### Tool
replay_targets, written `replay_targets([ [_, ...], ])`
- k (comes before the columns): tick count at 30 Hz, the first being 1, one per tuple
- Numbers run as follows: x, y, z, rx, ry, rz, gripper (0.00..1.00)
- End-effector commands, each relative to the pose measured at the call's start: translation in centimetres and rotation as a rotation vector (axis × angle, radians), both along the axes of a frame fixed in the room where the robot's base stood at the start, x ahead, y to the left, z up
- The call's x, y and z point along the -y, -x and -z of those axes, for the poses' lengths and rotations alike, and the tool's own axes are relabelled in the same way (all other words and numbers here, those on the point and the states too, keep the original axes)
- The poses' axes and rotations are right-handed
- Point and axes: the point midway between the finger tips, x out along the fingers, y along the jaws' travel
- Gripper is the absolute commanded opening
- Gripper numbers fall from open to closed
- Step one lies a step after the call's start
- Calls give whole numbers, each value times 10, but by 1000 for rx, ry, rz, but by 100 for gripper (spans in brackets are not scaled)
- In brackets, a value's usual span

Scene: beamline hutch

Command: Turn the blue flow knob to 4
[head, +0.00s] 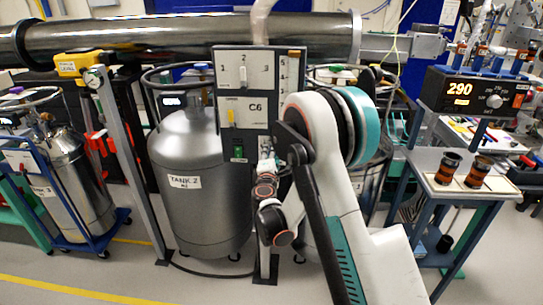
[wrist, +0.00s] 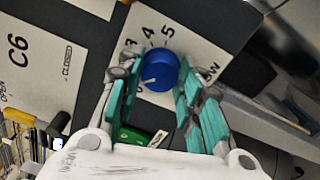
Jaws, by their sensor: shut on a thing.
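The blue flow knob (wrist: 158,70) sits on a pale dial plate in the wrist view. Its white pointer mark faces down-left in that view. The printed 3, 4 and 5 show above the knob, with the 4 up and slightly left of it. The lower-left scale marks are partly hidden by my finger. My gripper (wrist: 155,80) has its teal fingers on either side of the knob, shut on it. In the head view my arm reaches to the grey control panel (head: 233,143) marked C6 and hides the knob.
The panel carries a yellow lever (head: 231,115), a 1-2-3 selector (head: 243,69) and a green switch (head: 238,151). A steel tank (head: 190,215) stands left of it. At right are a readout box (head: 470,93) showing 290 and a small table (head: 441,188) with two cylinders.

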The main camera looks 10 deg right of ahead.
Motion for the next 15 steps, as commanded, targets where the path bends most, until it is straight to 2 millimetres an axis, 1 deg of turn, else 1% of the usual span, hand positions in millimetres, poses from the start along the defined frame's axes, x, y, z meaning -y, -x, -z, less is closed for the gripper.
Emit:
replay_targets([
  [15, 1, 1, 1, 152, -469, 2, 10],
])
